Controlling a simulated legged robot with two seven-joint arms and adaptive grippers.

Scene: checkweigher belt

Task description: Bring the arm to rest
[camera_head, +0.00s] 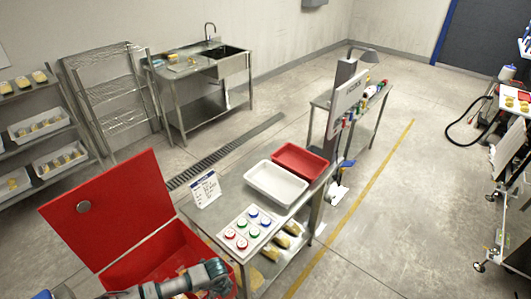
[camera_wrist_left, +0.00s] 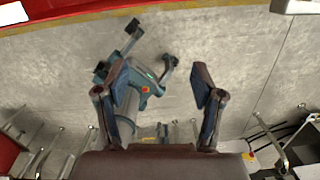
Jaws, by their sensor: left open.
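My left arm comes in at the bottom left of the head view, and its dark gripper (camera_head: 218,277) hangs over the right side of the open red bin (camera_head: 140,262). In the left wrist view the two fingers of my left gripper (camera_wrist_left: 159,70) stand wide apart with nothing between them. Behind them, that view shows a teal and grey arm part of mine (camera_wrist_left: 140,90) with dark finger-like ends above the concrete floor. I cannot tell how its jaws stand.
A steel table (camera_head: 232,188) carries a white tray (camera_head: 277,183), a red tray (camera_head: 301,161), a sign (camera_head: 206,189) and a white panel (camera_head: 251,229) with several coloured knobs. The bin's raised red lid (camera_head: 110,212) stands left. Floor (camera_head: 365,235) right of the table is clear.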

